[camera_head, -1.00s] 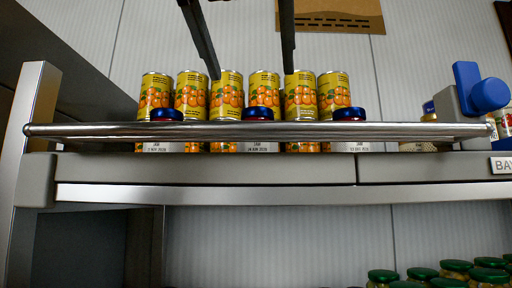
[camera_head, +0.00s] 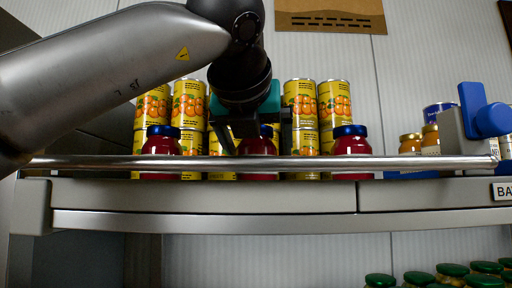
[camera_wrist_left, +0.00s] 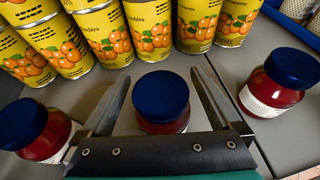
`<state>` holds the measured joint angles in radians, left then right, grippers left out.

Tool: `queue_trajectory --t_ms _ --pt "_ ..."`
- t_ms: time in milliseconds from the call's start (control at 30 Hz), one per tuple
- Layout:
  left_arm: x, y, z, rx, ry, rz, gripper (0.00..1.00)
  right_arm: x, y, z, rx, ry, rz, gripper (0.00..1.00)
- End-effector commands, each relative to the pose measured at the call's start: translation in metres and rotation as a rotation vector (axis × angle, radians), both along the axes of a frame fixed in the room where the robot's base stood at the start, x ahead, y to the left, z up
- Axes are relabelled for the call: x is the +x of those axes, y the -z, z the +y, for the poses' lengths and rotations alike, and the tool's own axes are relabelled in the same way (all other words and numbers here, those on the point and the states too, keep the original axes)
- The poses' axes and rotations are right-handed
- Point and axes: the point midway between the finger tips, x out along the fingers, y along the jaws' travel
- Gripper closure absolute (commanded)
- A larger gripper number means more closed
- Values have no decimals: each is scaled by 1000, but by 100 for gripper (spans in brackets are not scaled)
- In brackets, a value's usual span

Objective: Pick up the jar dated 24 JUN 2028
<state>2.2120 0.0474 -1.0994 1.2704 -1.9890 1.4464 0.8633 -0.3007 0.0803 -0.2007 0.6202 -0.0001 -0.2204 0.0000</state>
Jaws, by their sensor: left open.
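Three red jars with dark blue lids stand in a row on the shelf behind the metal rail: a left jar (camera_head: 160,146), a middle jar (camera_head: 257,147) and a right jar (camera_head: 351,146). Their dates cannot be read now. My left gripper (camera_head: 256,134) reaches down over the middle jar and partly hides it. In the left wrist view the open fingers (camera_wrist_left: 158,80) lie on either side of the middle jar (camera_wrist_left: 161,100), with gaps visible. The left jar (camera_wrist_left: 40,135) and right jar (camera_wrist_left: 278,85) are outside the fingers. My right gripper is not in view.
Stacked yellow cans (camera_head: 302,100) stand close behind the jars. The metal rail (camera_head: 320,162) runs along the shelf front. A blue clamp-like fitting (camera_head: 490,120) and gold-lidded jars (camera_head: 410,143) are at the right. Green-lidded jars (camera_head: 450,270) are on the shelf below.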

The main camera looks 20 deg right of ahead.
Motion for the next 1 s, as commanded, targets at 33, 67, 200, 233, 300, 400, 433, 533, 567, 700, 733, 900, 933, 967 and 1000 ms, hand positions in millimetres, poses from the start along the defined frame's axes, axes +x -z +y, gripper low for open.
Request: queue_trajectory --t_ms 33,67,200,233,300,400,433,533,567,700,733,900,933,967,1000 --pt "3 0 -2 0 1 0 3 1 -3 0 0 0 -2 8" --pt "4 1 -2 0 0 0 3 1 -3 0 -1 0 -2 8" --pt "5 2 -2 0 -1 -1 3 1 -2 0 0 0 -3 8" --pt "5 3 -2 0 -1 -1 3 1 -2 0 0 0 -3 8" --pt "5 3 -2 0 -1 -1 4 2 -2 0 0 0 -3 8" --pt "5 3 -2 0 -1 -1 15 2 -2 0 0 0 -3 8" --pt "5 2 -2 0 -1 -1 19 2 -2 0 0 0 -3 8" --pt "5 2 -2 0 0 -1 30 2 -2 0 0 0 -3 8" --pt "5 2 -2 0 -1 -1 33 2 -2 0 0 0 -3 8" --pt "5 2 -2 0 -1 -1 49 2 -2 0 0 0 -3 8" --pt "5 2 -2 0 -1 -1 52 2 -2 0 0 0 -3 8" --pt "5 2 -2 0 -1 -1 71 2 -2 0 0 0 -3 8" --pt "5 2 -2 0 -1 -1 75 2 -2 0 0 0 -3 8" --pt "5 2 -2 0 -1 -1 78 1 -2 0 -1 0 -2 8" --pt "5 2 -2 0 -1 -1 83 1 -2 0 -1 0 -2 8"
